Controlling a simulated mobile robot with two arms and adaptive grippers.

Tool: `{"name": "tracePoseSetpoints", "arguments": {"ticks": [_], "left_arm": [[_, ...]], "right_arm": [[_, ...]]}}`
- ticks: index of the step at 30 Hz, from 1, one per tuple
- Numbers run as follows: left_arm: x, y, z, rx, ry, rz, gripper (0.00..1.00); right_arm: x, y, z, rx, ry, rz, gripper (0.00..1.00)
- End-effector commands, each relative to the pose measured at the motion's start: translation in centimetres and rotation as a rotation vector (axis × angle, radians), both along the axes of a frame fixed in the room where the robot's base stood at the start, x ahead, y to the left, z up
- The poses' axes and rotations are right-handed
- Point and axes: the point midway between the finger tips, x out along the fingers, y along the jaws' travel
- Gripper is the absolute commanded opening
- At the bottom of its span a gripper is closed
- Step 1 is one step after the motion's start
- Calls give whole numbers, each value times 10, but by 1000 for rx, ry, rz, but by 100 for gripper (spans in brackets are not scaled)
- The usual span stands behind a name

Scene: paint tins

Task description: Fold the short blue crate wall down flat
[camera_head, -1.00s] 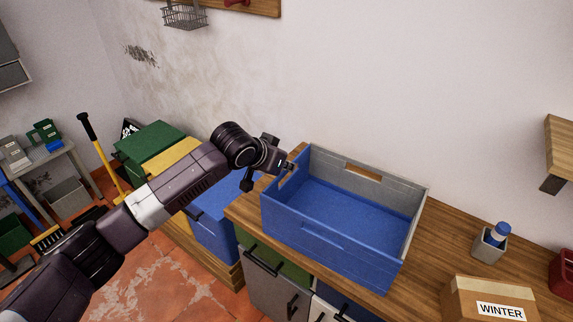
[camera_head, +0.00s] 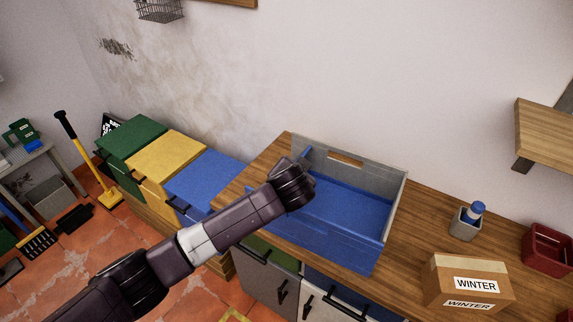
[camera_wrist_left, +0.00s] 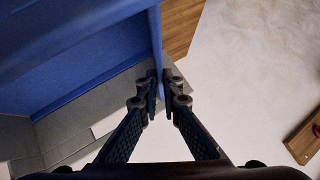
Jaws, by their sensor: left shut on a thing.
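The crate (camera_head: 345,248) stands on the wooden worktop, with a blue long front wall and a grey back wall. Its short blue wall at the left end is mostly hidden behind my left arm in the head view. In the left wrist view the short blue wall (camera_wrist_left: 155,38) shows edge-on, running down between the fingers. My left gripper (camera_wrist_left: 163,90) is shut on its edge. In the head view the fingers are hidden behind my wrist. The wall's exact tilt is hard to tell. My right gripper is not in view.
On the worktop (camera_head: 408,250), right of the crate, are a grey cup (camera_head: 465,225) with a blue-capped bottle, a cardboard box (camera_head: 465,285) marked WINTER and a red bin (camera_head: 547,250). Lidded blue, yellow and green bins stand to the left. Bare worktop lies just left of the crate.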

Motion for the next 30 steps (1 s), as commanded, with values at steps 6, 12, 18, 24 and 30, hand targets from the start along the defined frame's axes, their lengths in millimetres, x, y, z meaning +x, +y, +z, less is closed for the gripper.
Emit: {"name": "tracePoseSetpoints", "arguments": {"ticks": [6, 12, 18, 24, 30], "left_arm": [[-7, -11, -7, -12, 8, -5, 0], [-8, -12, -9, -13, 10, -5, 0], [-8, -12, -10, -14, 11, -4, 0], [-8, -12, -10, -12, 11, -4, 21], [-7, -11, -8, -9, 8, -3, 23]], "right_arm": [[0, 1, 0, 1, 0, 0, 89], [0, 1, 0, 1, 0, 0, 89], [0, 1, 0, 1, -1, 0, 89], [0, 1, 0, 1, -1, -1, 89], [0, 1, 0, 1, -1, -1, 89]]}}
